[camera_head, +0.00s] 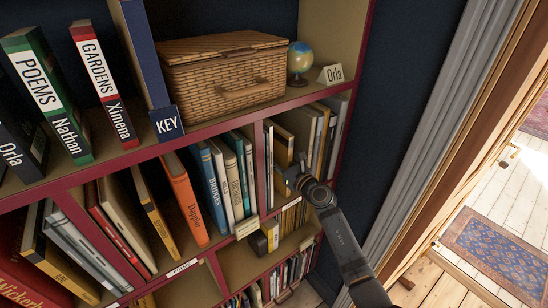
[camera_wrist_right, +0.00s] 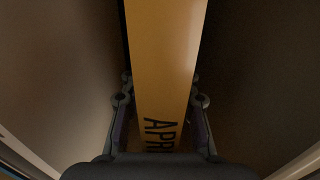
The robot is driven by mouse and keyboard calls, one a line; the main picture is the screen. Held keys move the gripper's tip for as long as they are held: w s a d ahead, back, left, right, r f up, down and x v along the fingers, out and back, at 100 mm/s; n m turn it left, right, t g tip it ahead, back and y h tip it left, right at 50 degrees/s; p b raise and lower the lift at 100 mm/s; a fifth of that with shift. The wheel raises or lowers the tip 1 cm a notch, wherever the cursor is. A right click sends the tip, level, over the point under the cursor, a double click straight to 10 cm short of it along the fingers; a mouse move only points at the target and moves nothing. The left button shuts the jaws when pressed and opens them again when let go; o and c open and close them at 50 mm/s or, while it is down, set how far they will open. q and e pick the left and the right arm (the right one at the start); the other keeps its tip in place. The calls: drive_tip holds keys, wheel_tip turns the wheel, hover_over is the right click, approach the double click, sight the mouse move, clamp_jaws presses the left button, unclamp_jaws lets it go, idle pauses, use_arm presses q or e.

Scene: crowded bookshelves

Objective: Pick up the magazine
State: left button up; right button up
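A yellow-orange spine with dark letters reading "APR" (camera_wrist_right: 165,60) runs down the middle of the right wrist view; it looks like the magazine. My right gripper (camera_wrist_right: 162,100) has one finger on each side of it, close to its edges. I cannot tell whether the fingers press on it. In the head view my right gripper (camera_head: 292,174) is at the front of a right-hand middle compartment, against a yellowish spine (camera_head: 281,150) that it partly hides. My left gripper is not in view.
Upright books (camera_head: 305,128) crowd the same compartment, and a dark red divider (camera_head: 260,165) stands to its left. A dark wall lies to the right.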

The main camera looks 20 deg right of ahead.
clamp_jaws()
drive_tip(key=shift+r, duration=0.15)
